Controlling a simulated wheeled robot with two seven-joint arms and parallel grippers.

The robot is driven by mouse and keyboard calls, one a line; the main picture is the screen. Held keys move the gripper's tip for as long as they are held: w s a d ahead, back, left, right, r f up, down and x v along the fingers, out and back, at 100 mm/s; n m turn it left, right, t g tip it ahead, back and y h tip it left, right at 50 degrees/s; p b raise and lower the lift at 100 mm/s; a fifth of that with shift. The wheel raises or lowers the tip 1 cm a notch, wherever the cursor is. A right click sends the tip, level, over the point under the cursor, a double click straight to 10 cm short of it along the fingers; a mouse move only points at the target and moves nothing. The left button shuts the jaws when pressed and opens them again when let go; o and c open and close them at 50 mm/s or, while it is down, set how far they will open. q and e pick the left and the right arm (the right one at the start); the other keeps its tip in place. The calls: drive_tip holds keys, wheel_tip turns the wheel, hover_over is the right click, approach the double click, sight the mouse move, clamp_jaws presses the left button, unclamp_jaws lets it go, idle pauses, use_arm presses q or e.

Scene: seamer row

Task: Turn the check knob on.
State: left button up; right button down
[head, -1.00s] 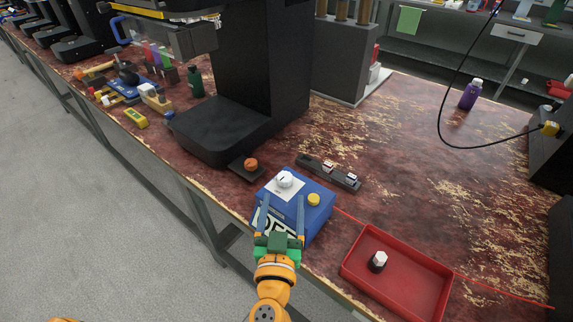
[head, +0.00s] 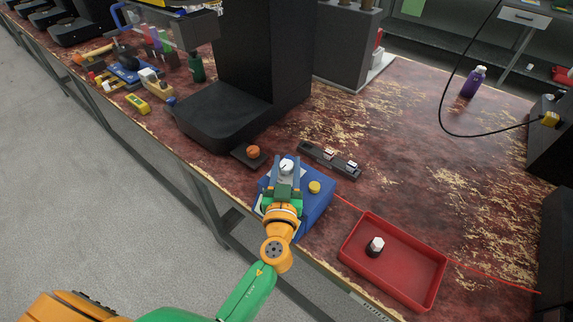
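A blue box (head: 318,203) stands near the table's front edge. On its top are a white round knob (head: 287,166) and a yellow button (head: 314,187). My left gripper (head: 286,164) reaches over the box from the front. Its two fingers are apart, one on each side of the white knob, and I cannot tell whether they touch it. The gripper body hides part of the box top and the white label around the knob. My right gripper is not in view.
An orange knob (head: 253,152) on a dark plate sits left of the box. A dark strip with white switches (head: 330,158) lies behind it. A black machine (head: 225,110) stands behind left.

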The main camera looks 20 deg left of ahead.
use_arm(q)
clamp_jaws()
